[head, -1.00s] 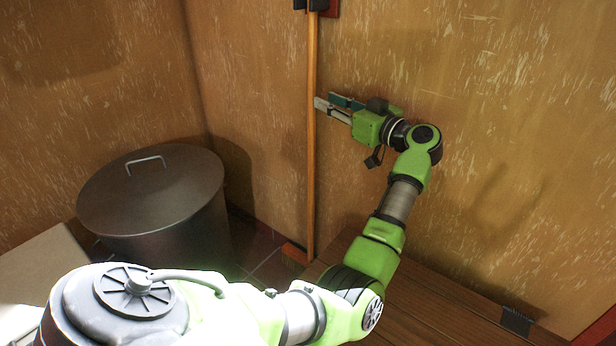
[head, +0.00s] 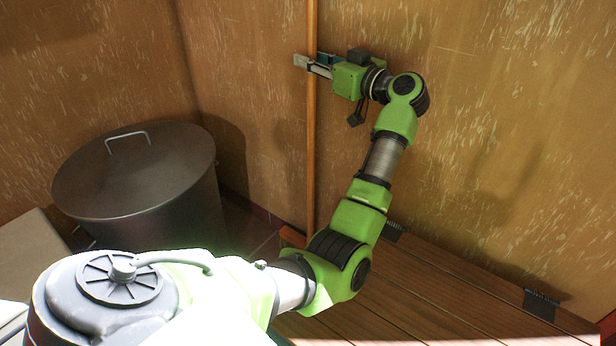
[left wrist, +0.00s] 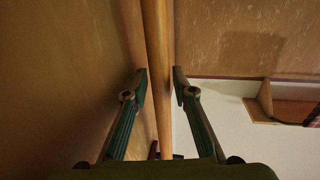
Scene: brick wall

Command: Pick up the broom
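The broom is a long, thin wooden stick (head: 311,150) standing upright close to the back wall. Its top runs out of the head view, and its foot is hidden behind my arm and the wooden boards. My left gripper (head: 312,62) is at the upper part of the stick, one finger in front and the other mostly hidden behind it. My right gripper is not in view.
A large dark metal bin (head: 140,175) with a handled lid stands left of the broom. A pale box top (head: 30,255) is at the far left. A wooden plank surface (head: 430,290) with dark hinges lies at the lower right, under my arm.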

